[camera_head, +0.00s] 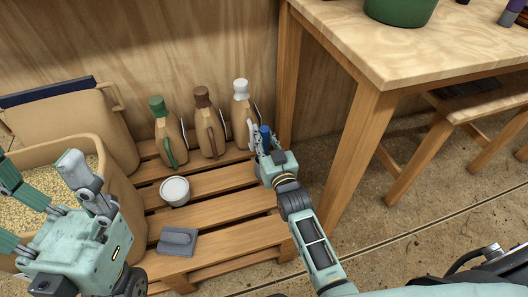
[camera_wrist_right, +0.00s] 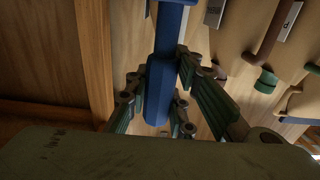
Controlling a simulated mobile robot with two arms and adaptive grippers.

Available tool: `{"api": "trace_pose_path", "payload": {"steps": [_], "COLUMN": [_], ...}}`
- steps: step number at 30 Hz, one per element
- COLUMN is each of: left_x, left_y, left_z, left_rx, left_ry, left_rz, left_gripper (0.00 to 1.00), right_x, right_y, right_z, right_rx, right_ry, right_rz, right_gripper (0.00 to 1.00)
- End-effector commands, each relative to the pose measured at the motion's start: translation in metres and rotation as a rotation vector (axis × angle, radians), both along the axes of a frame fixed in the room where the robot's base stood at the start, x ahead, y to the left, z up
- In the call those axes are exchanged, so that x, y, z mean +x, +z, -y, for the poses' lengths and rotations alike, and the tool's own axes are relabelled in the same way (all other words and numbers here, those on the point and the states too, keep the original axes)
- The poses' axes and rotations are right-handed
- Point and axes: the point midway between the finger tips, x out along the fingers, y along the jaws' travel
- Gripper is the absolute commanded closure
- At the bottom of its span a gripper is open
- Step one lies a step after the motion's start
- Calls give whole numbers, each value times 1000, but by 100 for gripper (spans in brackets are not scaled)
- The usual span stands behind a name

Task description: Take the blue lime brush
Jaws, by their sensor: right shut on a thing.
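The blue lime brush (camera_head: 265,134) shows only as a small upright blue piece at the right end of the pallet, by the table leg. My right gripper (camera_head: 263,150) is shut on it. In the right wrist view the brush (camera_wrist_right: 162,85) is a long blue shaft with a thicker block between the finger pads of the right gripper (camera_wrist_right: 165,100). Its far end runs out of that frame. My left gripper (camera_head: 50,190) is open, with its fingers spread at the left beside the grain sack, and it holds nothing that I can see.
Several jugs with green, brown and white caps (camera_head: 242,115) stand at the pallet's back edge. A white cup (camera_head: 174,191) and a grey scoop-like item (camera_head: 177,241) are on the pallet slats (camera_head: 240,240). The wooden table (camera_head: 365,130) stands close right; a grain sack (camera_head: 115,190) is left.

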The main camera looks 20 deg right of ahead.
Motion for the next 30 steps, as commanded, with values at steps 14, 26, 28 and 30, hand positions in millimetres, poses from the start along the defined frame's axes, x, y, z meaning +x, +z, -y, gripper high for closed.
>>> {"api": "trace_pose_path", "payload": {"steps": [14, 26, 28, 30], "left_x": [2, 36, 42, 48], "left_y": [4, 5, 4, 2], "left_z": [0, 8, 10, 11], "left_rx": [2, 55, 65, 73], "left_ry": [0, 10, 12, 13], "left_rz": [-15, -178, -208, -238], "left_gripper": [15, 15, 15, 15], "right_x": [0, 0, 0, 0], "right_y": [7, 20, 22, 24], "right_z": [0, 0, 0, 0], "right_rx": [0, 0, 0, 0], "right_ry": [0, 0, 0, 0], "right_rz": [1, 1, 1, 1], "right_gripper": [100, 100, 100, 100]}}
